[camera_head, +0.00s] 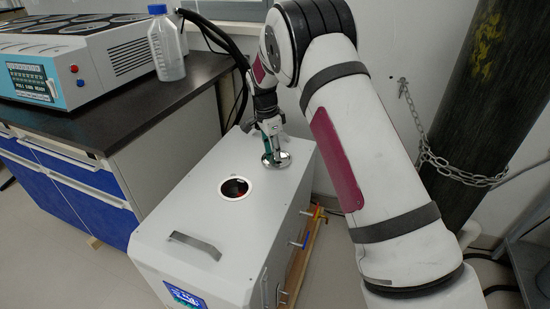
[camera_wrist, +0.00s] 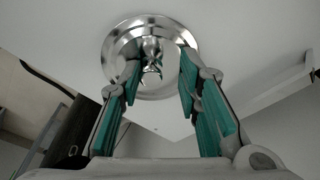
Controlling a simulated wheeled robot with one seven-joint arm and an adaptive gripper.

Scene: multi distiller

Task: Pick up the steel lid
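The steel lid (camera_head: 283,161) is a shiny round disc on the far part of the white machine's top (camera_head: 205,203). In the wrist view the lid (camera_wrist: 120,43) shows with its small knob (camera_wrist: 151,48) in the middle. My gripper (camera_head: 271,148) is at the lid, pointing down. In the wrist view its two teal fingers (camera_wrist: 159,84) stand apart, one on each side of the knob. A gap shows between the fingers, wider on the right of the knob. I cannot tell whether either finger touches it.
A round open hole (camera_head: 235,188) is in the machine top near the lid, with a flat handle (camera_head: 195,245) in front. A dark bench (camera_head: 120,112) at left holds a plastic bottle (camera_head: 166,45) and a blue-fronted device (camera_head: 38,84). A chained dark cylinder (camera_head: 475,110) stands at right.

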